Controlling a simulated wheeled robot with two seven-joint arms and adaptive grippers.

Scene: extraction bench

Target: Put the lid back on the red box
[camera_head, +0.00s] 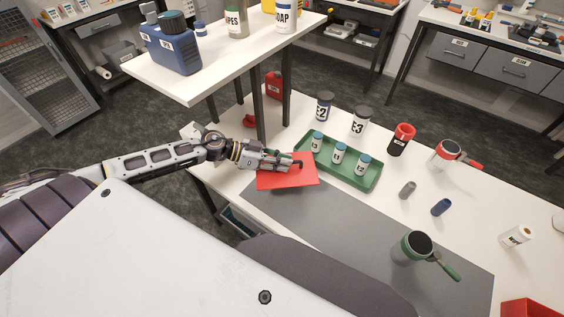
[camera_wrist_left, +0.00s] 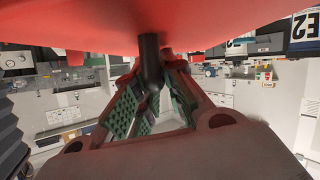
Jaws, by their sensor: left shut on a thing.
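The red lid (camera_head: 275,181) is a flat red panel over the left end of the table, beside the green tray, overlapping the grey mat's corner. My left gripper (camera_head: 297,164) is shut on its dark handle. In the left wrist view the lid (camera_wrist_left: 150,22) spans the top, and its black handle (camera_wrist_left: 150,58) sits between my green-padded fingers (camera_wrist_left: 155,85). I cannot tell how high the lid is above the table. A red box (camera_head: 530,308) shows partly at the bottom right corner, cut off by the frame. My right gripper is not in view.
The green tray (camera_head: 350,180) holds several small blue-capped bottles. Behind it stand jars E2 (camera_head: 324,106) and E3 (camera_head: 360,122). A raised shelf (camera_head: 225,60) stands at the back left.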

